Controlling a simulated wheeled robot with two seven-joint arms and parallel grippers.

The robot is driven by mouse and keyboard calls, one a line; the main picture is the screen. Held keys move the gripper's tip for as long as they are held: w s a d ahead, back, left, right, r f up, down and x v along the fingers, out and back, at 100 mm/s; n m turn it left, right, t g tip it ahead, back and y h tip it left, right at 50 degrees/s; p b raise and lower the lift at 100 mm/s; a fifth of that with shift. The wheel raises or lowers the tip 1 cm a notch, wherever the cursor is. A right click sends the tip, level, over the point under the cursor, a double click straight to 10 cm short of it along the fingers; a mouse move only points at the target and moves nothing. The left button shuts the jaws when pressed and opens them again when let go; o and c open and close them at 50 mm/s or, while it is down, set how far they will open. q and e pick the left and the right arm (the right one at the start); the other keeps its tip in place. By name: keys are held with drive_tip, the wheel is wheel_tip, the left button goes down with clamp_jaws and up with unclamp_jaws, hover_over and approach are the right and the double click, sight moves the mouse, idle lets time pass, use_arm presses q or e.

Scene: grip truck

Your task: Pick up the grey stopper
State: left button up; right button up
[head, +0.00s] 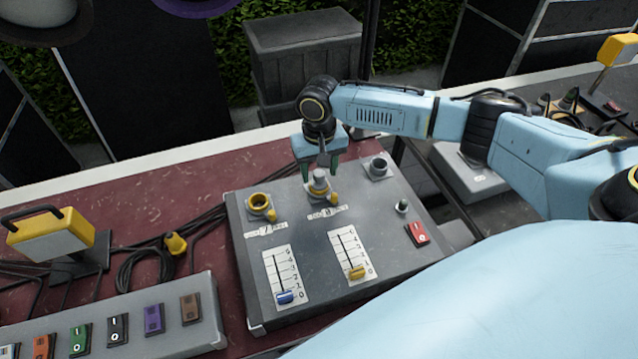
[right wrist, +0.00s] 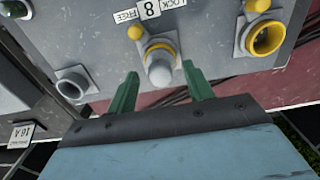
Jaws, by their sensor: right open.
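The grey stopper (head: 319,181) has a rounded top and sits upright in the middle socket of the grey control box (head: 310,230). In the right wrist view the stopper (right wrist: 159,73) stands in a socket (right wrist: 157,46) with a yellow ring. My right gripper (head: 320,170) is open above the box, pointing down over the stopper. In the right wrist view its green fingers (right wrist: 160,77) lie on either side of the stopper. Whether they touch it cannot be told. My left gripper is out of view.
A yellow-ringed socket (head: 260,202) is left of the stopper, and a grey open socket (head: 378,167) is right. Blue (head: 285,297) and yellow (head: 357,272) sliders and a red switch (head: 417,232) are nearer. A yellow-headed lamp (head: 52,237) and cables stand left.

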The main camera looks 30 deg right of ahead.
clamp_jaws()
idle(0.3)
drive_tip(key=shift+r, duration=0.1)
